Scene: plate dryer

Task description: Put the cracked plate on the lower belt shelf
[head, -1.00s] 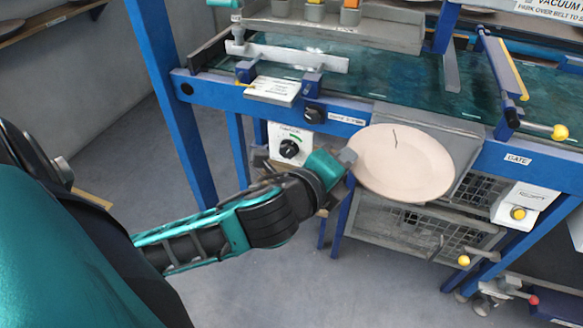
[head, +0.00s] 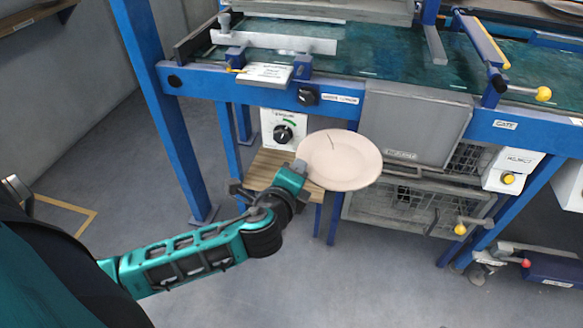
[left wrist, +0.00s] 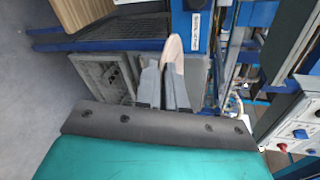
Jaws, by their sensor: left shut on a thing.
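The cracked plate (head: 345,162) is pale pink-beige and round, with a short dark crack near its upper left edge. My left gripper (head: 299,169) is shut on its left rim and holds it in the air in front of the machine. In the left wrist view, the plate (left wrist: 174,58) shows nearly edge-on between the fingers (left wrist: 163,85). A slatted wooden shelf (head: 262,170) sits below the belt frame, left of the plate; the gripper and plate cover part of its right side in the head view. My right gripper is not in view.
The green belt (head: 380,68) runs above a blue frame (head: 240,95). A knob box (head: 284,130) stands just above the wooden shelf. A grey panel (head: 412,125) and wire-mesh crates (head: 410,205) are behind and right of the plate. A blue post (head: 168,120) rises on the left.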

